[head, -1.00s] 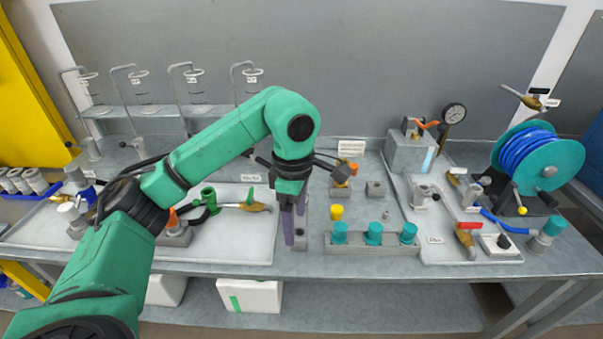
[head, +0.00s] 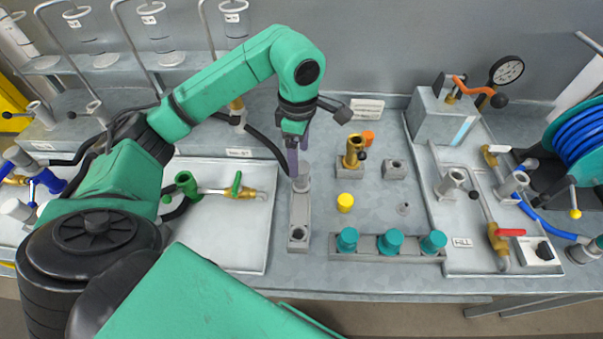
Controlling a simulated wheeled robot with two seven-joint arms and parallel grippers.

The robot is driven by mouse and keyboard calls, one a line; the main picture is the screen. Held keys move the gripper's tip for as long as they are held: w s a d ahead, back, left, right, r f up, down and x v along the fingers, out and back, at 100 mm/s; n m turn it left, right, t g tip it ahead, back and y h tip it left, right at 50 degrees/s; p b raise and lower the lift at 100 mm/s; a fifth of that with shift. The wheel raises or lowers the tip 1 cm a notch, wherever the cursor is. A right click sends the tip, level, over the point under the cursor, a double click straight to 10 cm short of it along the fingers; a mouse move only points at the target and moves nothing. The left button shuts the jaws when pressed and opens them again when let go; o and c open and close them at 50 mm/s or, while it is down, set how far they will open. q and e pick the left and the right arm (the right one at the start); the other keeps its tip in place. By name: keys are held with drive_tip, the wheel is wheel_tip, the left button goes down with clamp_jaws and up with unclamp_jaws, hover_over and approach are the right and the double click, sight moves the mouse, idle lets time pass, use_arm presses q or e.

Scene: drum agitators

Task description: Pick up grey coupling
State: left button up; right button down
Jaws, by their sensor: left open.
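A grey coupling (head: 302,180), a short upright cylinder, stands at the far end of a narrow grey block (head: 299,212). My left gripper (head: 293,160) points down from above, its purple fingers at the coupling's top left. The gripper is open, and its fingers overlap the coupling's upper edge in this view. I cannot tell whether they touch it or straddle it. The block's near end has an empty dark hole. My right gripper is not in view.
Right of the block stand a yellow cap (head: 345,202), a brass fitting (head: 353,152), a small grey block (head: 395,169) and a small grey piece (head: 404,208). Several teal caps (head: 390,242) sit on a grey rack in front. A tray (head: 225,228) with a valve lies left.

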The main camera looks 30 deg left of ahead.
sight(301, 166)
use_arm(q)
drive_tip(key=f, duration=0.3)
drive_tip(key=shift+w+a+p, duration=0.2)
drive_tip(key=shift+w+p, duration=0.1)
drive_tip(key=shift+p, duration=0.05)
drive_tip(key=f+p, duration=0.2)
drive_tip(key=shift+w+d+f, duration=0.15)
drive_tip(key=shift+w+f, duration=0.05)
drive_tip(key=shift+f, duration=0.1)
wheel_tip(301, 166, down, 2)
drive_tip(key=shift+d+f+p, duration=0.15)
drive_tip(key=shift+f+p, duration=0.1)
drive_tip(key=shift+p, duration=0.15)
drive_tip(key=shift+f, duration=0.1)
drive_tip(key=c, duration=0.9)
clamp_jaws()
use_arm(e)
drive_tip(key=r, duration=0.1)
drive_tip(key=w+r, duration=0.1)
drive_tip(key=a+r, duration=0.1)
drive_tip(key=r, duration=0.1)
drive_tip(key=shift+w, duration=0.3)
